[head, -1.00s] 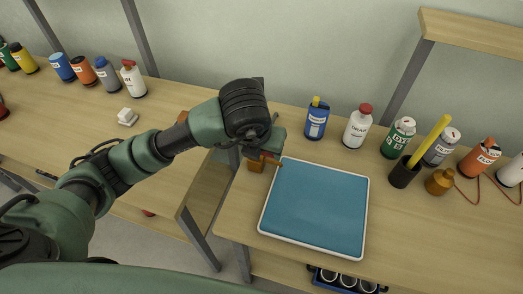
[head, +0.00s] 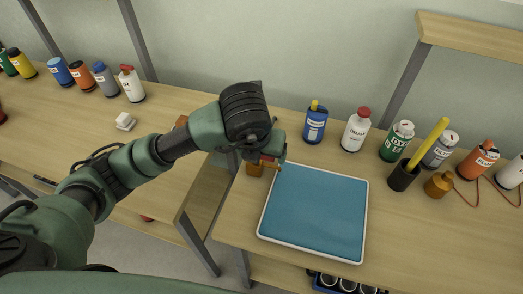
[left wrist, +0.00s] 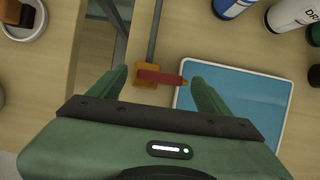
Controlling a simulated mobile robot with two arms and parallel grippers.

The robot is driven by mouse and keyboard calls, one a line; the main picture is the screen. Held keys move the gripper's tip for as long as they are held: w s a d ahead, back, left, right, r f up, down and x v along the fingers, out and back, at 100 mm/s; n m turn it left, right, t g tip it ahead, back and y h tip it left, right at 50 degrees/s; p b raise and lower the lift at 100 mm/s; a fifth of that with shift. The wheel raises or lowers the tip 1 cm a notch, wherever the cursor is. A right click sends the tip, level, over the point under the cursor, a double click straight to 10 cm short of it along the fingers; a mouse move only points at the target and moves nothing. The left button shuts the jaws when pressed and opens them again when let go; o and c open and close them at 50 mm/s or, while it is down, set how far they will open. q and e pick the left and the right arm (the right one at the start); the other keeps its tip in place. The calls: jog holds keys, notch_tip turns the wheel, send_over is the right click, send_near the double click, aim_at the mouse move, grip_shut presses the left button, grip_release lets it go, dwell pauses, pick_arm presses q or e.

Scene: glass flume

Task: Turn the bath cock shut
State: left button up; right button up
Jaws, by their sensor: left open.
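The bath cock has a brass-orange body (head: 254,169) at the left edge of the blue bath (head: 315,210). In the left wrist view its red lever (left wrist: 160,77) points right, its brass tip over the bath's rim, and a grey pipe (left wrist: 154,35) runs up from the body (left wrist: 143,82). My left gripper (left wrist: 158,78) is open, with the lever between its fingers in the picture; I see no clear contact. In the head view my left gripper (head: 274,150) is over the cock and hides part of it. My right gripper is not in view.
A blue bottle (head: 315,123), a white bottle (head: 356,130), a green can (head: 396,141) and other containers stand behind the bath. A black holder (head: 403,176) with a yellow stick is at right. A gap separates the left bench (head: 70,125) from this one.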

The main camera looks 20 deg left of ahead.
pick_arm(q)
jog(key=p+v, duration=0.1)
jog(key=v, duration=0.6)
jog(key=shift+r, duration=0.4)
jog(key=shift+s, duration=0.2)
